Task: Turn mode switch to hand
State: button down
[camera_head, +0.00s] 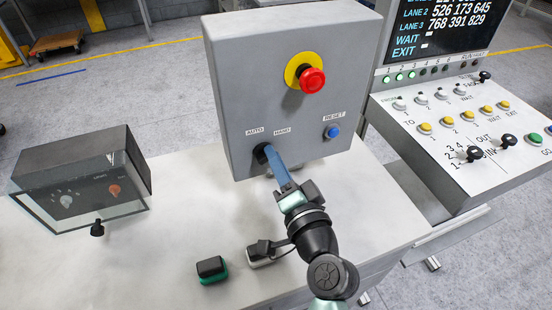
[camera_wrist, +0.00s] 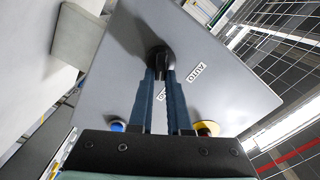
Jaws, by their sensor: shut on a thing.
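The mode switch (camera_head: 262,151) is a black knob on the front of the grey control box (camera_head: 235,85), below the AUTO (camera_head: 255,132) and HAND (camera_head: 282,131) labels. My gripper (camera_head: 271,158) reaches it from below right, its blue fingers shut on the knob. In the wrist view the mode switch (camera_wrist: 158,55) sits between the tips of my gripper (camera_wrist: 160,72). There the AUTO label is clear and the HAND label is partly hidden by a finger. The fingers cover much of the knob, so I cannot tell which label it points to.
A red emergency button (camera_head: 312,80) on a yellow ring and a blue RESET button (camera_head: 332,132) share the box front. A clear-fronted dark box (camera_head: 85,175) stands left. A black-and-green block (camera_head: 211,270) lies on the white table (camera_head: 150,270). A console (camera_head: 465,130) stands right.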

jog(key=c, duration=0.9)
grip_release()
jog(key=shift+o, duration=0.2)
jog(key=shift+s, duration=0.1)
jog(key=b+v, duration=0.3)
jog(key=v, duration=0.9)
jog(key=shift+s, duration=0.4)
jog(key=shift+d, duration=0.15)
